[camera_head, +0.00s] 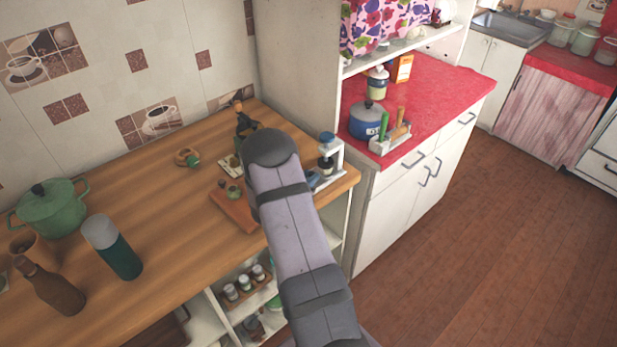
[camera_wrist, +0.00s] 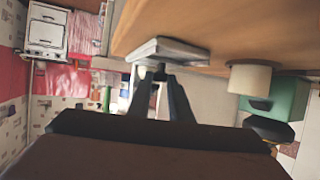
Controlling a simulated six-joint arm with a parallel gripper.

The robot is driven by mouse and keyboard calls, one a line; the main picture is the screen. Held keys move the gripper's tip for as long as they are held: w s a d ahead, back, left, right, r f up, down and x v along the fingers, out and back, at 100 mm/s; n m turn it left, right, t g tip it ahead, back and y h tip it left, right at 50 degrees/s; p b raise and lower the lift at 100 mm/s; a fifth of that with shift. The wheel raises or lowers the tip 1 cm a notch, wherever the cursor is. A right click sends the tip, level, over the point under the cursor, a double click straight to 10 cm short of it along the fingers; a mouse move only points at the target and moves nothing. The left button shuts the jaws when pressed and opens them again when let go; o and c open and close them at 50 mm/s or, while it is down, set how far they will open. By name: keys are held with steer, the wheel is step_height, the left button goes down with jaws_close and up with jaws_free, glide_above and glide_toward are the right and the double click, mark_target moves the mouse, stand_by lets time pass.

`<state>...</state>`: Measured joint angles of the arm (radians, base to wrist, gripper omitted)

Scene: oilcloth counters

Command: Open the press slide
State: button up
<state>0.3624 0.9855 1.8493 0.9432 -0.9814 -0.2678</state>
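A small press-like stand (camera_head: 337,158) with a pale frame, a blue top and a dark cylinder stands near the counter's right end in the head view. My arm hides my gripper there. In the wrist view, which looks turned over, my gripper (camera_wrist: 160,73) has its two dark fingers leaning together at the tips. A small dark piece shows at the tips; I cannot tell whether it is held. The tips are close to a pale grey slab (camera_wrist: 170,48) on the wooden surface, perhaps the press's base. Contact is unclear, and I cannot make out the slide's position.
On the wooden counter (camera_head: 165,205) are a reddish-brown board (camera_head: 233,208), a dark upright item (camera_head: 246,125), a green pot (camera_head: 52,210) and a bottle (camera_head: 112,247). A tall cabinet side (camera_head: 300,60) stands behind. The wrist view shows a cream cylinder (camera_wrist: 250,78) and a green block (camera_wrist: 283,97).

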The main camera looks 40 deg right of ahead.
steer(key=a, duration=0.8)
steer(key=shift+a, duration=0.2)
jaws_close()
steer(key=o, duration=0.9)
jaws_free()
steer(key=shift+b+v, duration=1.2)
steer(key=shift+v, duration=2.45)
steer(key=shift+d, duration=0.1)
